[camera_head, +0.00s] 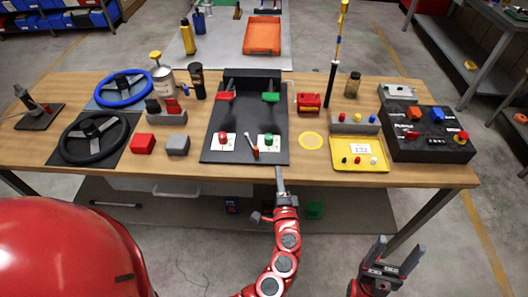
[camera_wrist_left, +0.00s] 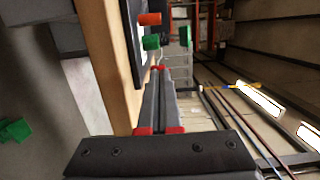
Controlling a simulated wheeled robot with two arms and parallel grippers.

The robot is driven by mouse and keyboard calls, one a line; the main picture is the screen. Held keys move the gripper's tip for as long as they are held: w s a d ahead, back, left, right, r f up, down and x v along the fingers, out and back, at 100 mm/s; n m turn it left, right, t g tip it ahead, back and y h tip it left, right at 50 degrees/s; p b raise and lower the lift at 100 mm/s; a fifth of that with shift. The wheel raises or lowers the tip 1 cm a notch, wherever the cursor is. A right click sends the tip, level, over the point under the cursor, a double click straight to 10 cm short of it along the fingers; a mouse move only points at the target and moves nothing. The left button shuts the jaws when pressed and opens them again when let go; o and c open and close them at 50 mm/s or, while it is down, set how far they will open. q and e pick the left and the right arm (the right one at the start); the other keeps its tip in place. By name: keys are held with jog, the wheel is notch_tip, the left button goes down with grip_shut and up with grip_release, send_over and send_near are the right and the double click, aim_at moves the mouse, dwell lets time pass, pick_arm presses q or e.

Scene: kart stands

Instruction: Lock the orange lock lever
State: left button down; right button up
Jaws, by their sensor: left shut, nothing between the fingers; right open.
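On the black panel (camera_head: 225,125) in the middle of the table stands a small silver lever with an orange end (camera_head: 254,151), between a red knob (camera_head: 223,138) and a green knob (camera_head: 268,140) on white plates. My left gripper (camera_head: 279,172) is shut and empty at the table's front edge, right of and nearer than the lever, apart from it. In the left wrist view its shut fingers (camera_wrist_left: 160,72) point toward a green knob (camera_wrist_left: 151,43) and an orange cylinder (camera_wrist_left: 149,18); I cannot tell whether this is the lever. My right gripper (camera_head: 383,249) is open and empty before the table.
A red block (camera_head: 143,144) and a grey block (camera_head: 178,145) lie left of the panel. A yellow tray (camera_head: 345,164) and a black control box (camera_head: 436,148) stand right. A steering wheel (camera_head: 94,137) is at left.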

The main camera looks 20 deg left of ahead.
aim_at(262, 161)
pick_arm(q)
jog(key=p+x, duration=0.3)
jog(key=x, duration=0.7)
jog(key=s+a+p, duration=0.2)
jog(key=shift+s+a, duration=0.1)
jog(key=shift+a, duration=0.3)
jog(key=shift+s+a, duration=0.1)
jog(key=shift+s, duration=0.05)
jog(key=shift+f, duration=0.15)
jog(key=shift+a, duration=0.1)
jog(key=shift+s+a+m+t+h, duration=0.2)
jog(key=shift+m+t+h, duration=0.15)
jog(key=shift+h, duration=0.25)
